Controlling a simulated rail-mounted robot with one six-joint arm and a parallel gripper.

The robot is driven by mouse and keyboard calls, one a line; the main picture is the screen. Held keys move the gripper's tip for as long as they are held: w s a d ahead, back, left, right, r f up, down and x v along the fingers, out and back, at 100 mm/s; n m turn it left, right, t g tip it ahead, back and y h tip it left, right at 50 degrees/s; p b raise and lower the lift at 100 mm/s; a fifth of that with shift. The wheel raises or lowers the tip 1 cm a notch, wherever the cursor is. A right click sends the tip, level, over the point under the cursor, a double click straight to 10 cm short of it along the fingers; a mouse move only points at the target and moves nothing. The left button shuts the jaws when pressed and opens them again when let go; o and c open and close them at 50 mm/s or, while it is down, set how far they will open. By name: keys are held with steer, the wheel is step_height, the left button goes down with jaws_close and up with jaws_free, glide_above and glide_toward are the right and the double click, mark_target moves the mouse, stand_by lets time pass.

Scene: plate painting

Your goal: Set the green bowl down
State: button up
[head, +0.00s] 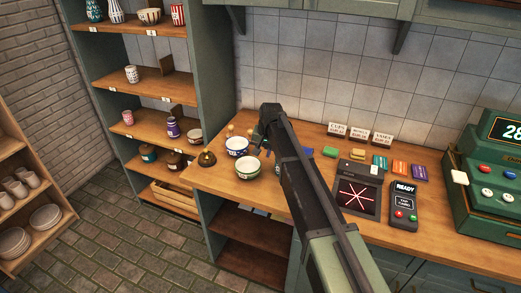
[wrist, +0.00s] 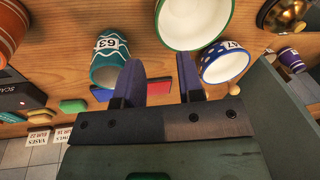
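The green bowl, white with a green rim, stands upright on the wooden counter near its front edge in the head view (head: 248,169). In the wrist view its rim and pale inside show at the top (wrist: 193,22), cut off by the frame.
A blue-patterned bowl (head: 236,147) stands close behind the green bowl. A teal cup (wrist: 108,58) stands beside the fingers. A dark bell (head: 207,159) is at the left. A scanner (head: 358,192), card terminal (head: 404,205) and green register (head: 485,175) fill the right side.

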steer(key=s+d, duration=0.5)
steer(key=s, duration=0.6)
steer(key=s+d+r+n+g+h, duration=0.1)
steer(key=s+d, duration=0.5)
steer(key=s, duration=0.5)
steer(key=s+d+r, duration=0.1)
steer(key=s+d, duration=0.5)
steer(key=s, duration=0.5)
steer(key=shift+d+n+h+p, duration=0.15)
steer(key=shift+n+h+p, duration=0.25)
steer(key=shift+c, duration=0.3)
